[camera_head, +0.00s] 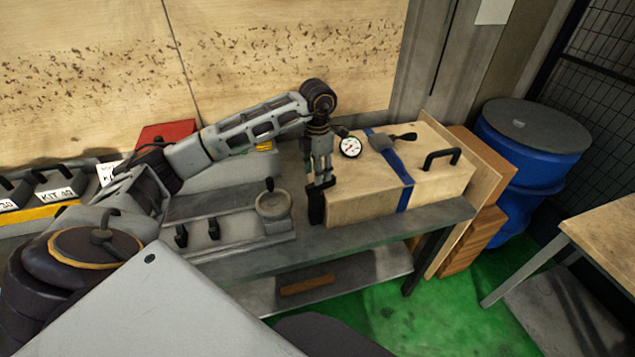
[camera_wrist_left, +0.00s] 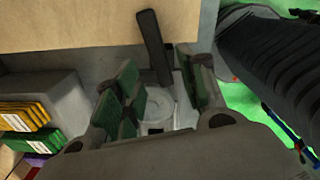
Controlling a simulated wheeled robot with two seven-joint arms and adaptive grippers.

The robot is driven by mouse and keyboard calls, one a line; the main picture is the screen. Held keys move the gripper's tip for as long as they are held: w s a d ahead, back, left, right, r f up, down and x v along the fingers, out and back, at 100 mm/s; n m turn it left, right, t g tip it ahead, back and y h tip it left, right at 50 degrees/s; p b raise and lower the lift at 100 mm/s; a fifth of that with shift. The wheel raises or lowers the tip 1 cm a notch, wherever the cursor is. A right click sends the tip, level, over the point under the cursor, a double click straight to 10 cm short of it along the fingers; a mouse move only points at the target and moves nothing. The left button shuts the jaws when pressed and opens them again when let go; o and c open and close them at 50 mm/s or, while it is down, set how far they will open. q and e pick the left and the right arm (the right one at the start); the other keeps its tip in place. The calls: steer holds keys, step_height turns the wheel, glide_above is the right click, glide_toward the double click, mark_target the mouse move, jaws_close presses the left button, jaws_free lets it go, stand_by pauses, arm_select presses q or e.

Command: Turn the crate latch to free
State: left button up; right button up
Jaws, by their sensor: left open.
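The wooden crate (camera_head: 360,198) stands on the right part of the grey bench, with a blue strap over it. A grey fitting with a black lever (camera_head: 404,137) sits on its top by the strap. A dark upright bar (camera_head: 316,206) shows at the crate's left end. A dark bar (camera_wrist_left: 152,45) also shows against the wood in the left wrist view; I cannot tell whether either is the latch. My left gripper (camera_head: 319,183) points down beside the crate's left end. Its green-padded fingers (camera_wrist_left: 160,92) are apart, with nothing clearly held. My right gripper is not seen.
A round dial gauge (camera_head: 350,147) is at the crate's back left. A grey machine fixture (camera_head: 230,228) with black knobs lies left of my gripper. Labelled kit bins (camera_head: 55,188) are far left. A blue drum (camera_head: 530,150) and a wooden table (camera_head: 605,230) stand right.

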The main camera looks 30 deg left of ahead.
arm_select(q)
steer(key=shift+f+p, duration=0.35)
steer(key=shift+f, duration=2.4)
jaws_close()
